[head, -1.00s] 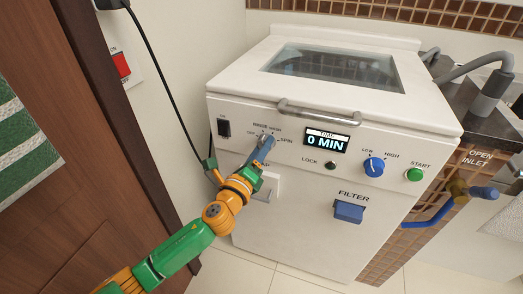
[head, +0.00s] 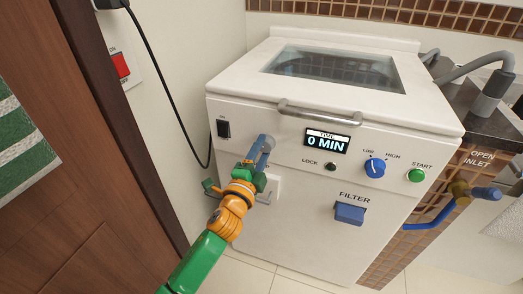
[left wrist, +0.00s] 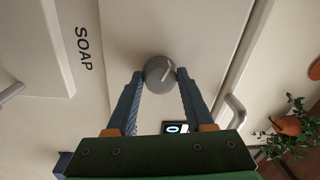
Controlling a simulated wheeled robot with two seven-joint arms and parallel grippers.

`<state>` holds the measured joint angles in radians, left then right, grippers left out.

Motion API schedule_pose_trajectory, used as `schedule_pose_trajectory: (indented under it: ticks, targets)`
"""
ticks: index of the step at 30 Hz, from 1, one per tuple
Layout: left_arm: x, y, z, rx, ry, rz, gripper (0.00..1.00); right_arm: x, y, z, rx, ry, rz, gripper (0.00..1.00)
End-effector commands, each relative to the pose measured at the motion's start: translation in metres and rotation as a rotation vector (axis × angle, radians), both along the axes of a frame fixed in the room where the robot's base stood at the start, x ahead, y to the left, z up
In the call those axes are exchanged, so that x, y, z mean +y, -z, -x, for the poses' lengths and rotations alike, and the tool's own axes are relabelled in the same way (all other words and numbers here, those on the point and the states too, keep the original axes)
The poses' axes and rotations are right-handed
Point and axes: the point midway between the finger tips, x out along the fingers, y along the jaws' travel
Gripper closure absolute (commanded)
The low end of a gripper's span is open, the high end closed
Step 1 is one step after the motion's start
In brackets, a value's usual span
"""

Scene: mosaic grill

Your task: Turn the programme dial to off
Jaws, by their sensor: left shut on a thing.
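The programme dial (left wrist: 160,74) is a round grey knob on the white washing machine's (head: 315,235) front panel, left of the display. In the left wrist view its white pointer line slants to the upper right. My left gripper (left wrist: 160,76) has one blue finger on each side of the dial and is shut on it. In the head view the left gripper (head: 264,143) covers most of the dial and its labels, so I cannot read the setting there. My right gripper is not in view.
The display (head: 327,141) reads 0 MIN. A black switch (head: 223,129) is left of the dial. A blue low/high knob (head: 375,167), a green start button (head: 415,176) and a blue filter handle (head: 349,213) are to the right. The lid handle (head: 320,114) juts out above.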

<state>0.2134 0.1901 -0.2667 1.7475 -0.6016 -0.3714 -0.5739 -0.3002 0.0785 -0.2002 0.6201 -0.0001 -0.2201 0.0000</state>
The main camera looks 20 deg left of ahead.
Motion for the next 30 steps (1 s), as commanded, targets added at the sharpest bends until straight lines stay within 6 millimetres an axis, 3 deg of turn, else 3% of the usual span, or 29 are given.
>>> schedule_pose_trajectory:
  ticks: [9,26,27,30]
  targets:
    - [-0.0007,0.0013,0.0001,0.007,0.000,0.117,1.00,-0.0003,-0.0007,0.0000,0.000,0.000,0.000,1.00]
    - [-0.0005,0.0015,0.0001,0.008,0.000,0.142,1.00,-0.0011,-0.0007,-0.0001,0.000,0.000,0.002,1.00]
    - [-0.0005,0.0014,0.0001,0.008,0.000,0.141,0.39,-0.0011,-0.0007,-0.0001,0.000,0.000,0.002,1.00]
    - [-0.0006,0.0012,0.0000,0.007,0.000,0.141,0.17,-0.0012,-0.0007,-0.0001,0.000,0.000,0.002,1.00]
